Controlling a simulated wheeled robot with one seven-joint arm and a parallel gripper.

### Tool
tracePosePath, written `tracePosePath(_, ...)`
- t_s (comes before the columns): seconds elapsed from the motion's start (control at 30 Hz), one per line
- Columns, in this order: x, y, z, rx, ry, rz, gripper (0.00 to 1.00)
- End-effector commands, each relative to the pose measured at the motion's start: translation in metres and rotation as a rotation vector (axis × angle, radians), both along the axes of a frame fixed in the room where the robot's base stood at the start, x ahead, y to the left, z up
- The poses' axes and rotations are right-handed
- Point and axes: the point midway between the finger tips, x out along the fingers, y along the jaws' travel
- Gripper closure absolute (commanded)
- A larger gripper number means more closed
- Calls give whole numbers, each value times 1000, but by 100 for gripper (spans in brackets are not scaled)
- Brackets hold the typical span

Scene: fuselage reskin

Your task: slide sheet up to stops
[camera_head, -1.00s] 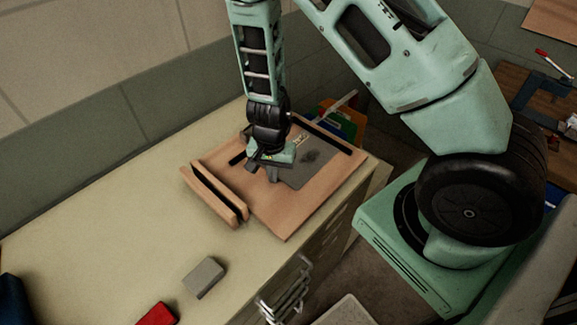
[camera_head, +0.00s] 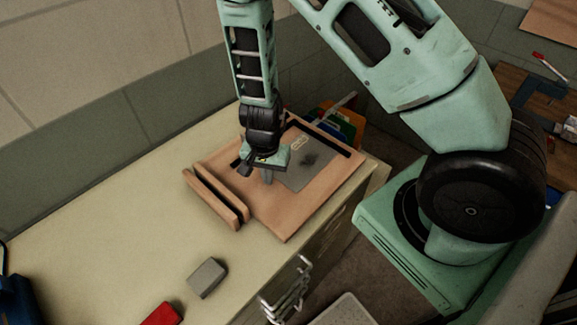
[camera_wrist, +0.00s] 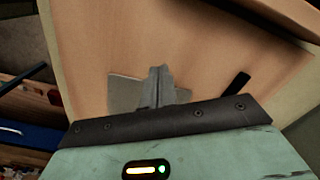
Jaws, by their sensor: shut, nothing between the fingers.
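The grey sheet (camera_head: 311,172) with a dark patch lies flat on a wooden board (camera_head: 285,222). A long black strip (camera_head: 333,143) runs along the board's far right edge, possibly one of the stops. A short black strip shows in the wrist view (camera_wrist: 236,84). My gripper (camera_head: 268,182) is shut and empty, pointing down at the sheet's left end. In the wrist view its closed fingers (camera_wrist: 157,84) stand beside the sheet's visible corner (camera_wrist: 124,92). I cannot tell whether they touch the sheet, and my gripper hides part of it.
Two wooden rails (camera_head: 214,196) border the board's left side. A grey block (camera_head: 208,278) and a red block (camera_head: 162,314) lie on the bench (camera_head: 110,230) at the front left. Coloured items (camera_head: 340,124) stand behind the board.

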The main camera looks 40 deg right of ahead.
Motion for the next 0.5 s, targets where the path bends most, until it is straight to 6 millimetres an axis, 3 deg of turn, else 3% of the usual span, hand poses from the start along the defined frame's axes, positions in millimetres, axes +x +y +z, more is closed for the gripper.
tracePosePath(0.5,0,0,44,0,0,-1,100)
